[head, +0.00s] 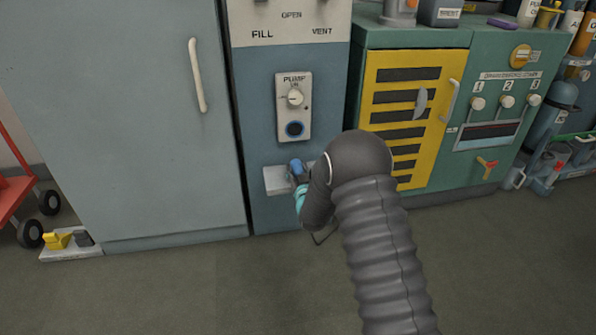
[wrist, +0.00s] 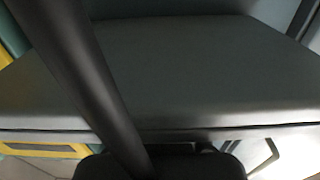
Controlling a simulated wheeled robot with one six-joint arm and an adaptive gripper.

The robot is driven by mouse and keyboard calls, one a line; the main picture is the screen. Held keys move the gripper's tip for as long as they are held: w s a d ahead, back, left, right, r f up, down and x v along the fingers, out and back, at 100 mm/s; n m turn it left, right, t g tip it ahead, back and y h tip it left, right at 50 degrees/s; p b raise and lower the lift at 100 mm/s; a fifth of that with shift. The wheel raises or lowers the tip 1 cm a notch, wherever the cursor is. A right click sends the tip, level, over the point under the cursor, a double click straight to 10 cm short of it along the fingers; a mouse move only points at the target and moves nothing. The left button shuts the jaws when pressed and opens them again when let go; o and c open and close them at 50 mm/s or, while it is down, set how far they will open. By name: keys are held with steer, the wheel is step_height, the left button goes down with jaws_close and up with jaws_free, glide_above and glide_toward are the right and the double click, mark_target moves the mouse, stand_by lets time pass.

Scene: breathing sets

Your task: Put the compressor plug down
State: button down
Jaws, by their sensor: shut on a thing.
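The compressor plug (head: 296,166) shows as a small blue piece at my gripper (head: 299,179), just above a small pale ledge (head: 275,180) on the blue-grey panel. My gripper is shut on the plug. My dark arm hides most of the gripper and the right part of the ledge. I cannot tell whether the plug touches the ledge. Above it, the pump unit (head: 294,107) has a dial and a round blue-rimmed socket (head: 294,129), with nothing in it. In the wrist view the plug cannot be made out; a dark bar crosses a grey surface.
A tall grey cabinet (head: 130,120) stands left of the panel. A green cabinet (head: 520,75) with a yellow slatted door (head: 408,125) stands on the right. A low plate with yellow and dark pieces (head: 70,245) lies by a red cart (head: 12,195). The front floor is clear.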

steer(key=shift+f+b, duration=0.25)
steer(key=shift+b, duration=0.05)
steer(key=c, duration=0.6)
jaws_free()
steer(key=shift+c, duration=0.2)
steer(key=shift+r, duration=0.1)
